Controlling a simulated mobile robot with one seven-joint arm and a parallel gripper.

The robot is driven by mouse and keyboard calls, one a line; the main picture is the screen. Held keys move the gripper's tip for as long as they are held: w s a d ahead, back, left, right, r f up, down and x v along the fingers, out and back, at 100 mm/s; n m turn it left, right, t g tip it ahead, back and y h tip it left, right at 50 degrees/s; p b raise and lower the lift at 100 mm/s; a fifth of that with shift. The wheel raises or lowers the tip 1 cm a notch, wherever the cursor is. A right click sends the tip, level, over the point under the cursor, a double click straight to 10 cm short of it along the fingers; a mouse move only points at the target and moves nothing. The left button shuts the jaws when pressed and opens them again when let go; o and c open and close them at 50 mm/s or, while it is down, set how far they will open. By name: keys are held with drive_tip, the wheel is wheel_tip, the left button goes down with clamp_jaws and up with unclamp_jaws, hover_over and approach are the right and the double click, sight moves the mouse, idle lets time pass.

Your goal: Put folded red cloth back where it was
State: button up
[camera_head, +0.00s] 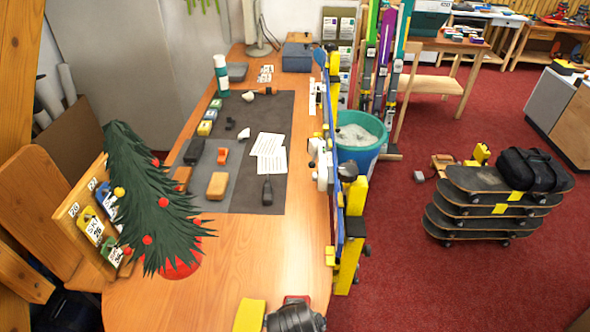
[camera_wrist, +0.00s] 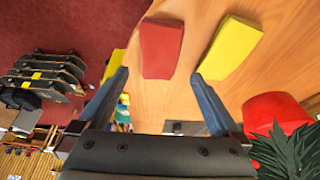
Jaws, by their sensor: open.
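The folded red cloth (camera_wrist: 162,48) lies on the wooden bench top, between and just beyond my fingertips in the wrist view. In the head view only a thin red strip of it (camera_head: 297,298) shows behind my gripper (camera_head: 296,317). My gripper (camera_wrist: 159,73) is open, its two fingers spread apart with nothing between them. A folded yellow block or cloth (camera_wrist: 232,49) lies beside the red cloth; it also shows at the bottom of the head view (camera_head: 250,315). Whether my fingers touch the red cloth cannot be told.
A small Christmas tree (camera_head: 150,205) with a red base stands on the bench's left. A grey mat (camera_head: 225,188) holds tools, papers and blocks. Stacked skateboards (camera_head: 470,205) stand on the red floor. The near bench top is mostly clear.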

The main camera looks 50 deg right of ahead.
drive_tip(key=v, duration=0.5)
drive_tip(key=shift+a+r, duration=0.1)
drive_tip(key=shift+r, duration=0.25)
drive_tip(key=w+a+r+n+t+h, duration=0.1)
drive_tip(key=w+a+r+n+t, duration=0.25)
drive_tip(key=w+r+t, duration=0.9)
drive_tip(key=w+a+r+n+t, duration=0.1)
drive_tip(key=w+a+r, duration=0.2)
drive_tip(key=r, duration=0.8)
drive_tip(key=w+a+r+n, duration=0.1)
drive_tip(key=w+a+r, duration=0.2)
drive_tip(key=r, duration=0.9)
drive_tip(key=s+a+r+n+t+y, duration=0.1)
drive_tip(key=s+a+r+t, duration=0.2)
drive_tip(key=r, duration=0.5)
drive_tip(key=s+a+r+n+t+y, duration=0.1)
drive_tip(key=s+a+r+t, duration=0.3)
drive_tip(key=r, duration=0.5)
drive_tip(key=s+a+r+n+t+y, duration=0.2)
drive_tip(key=s+a+r+t, duration=0.1)
drive_tip(key=r, duration=0.6)
drive_tip(key=shift+s+a+t, duration=0.3)
drive_tip(key=shift+t, duration=0.15)
drive_tip(key=shift+r+n, duration=0.1)
drive_tip(key=shift+n, duration=0.15)
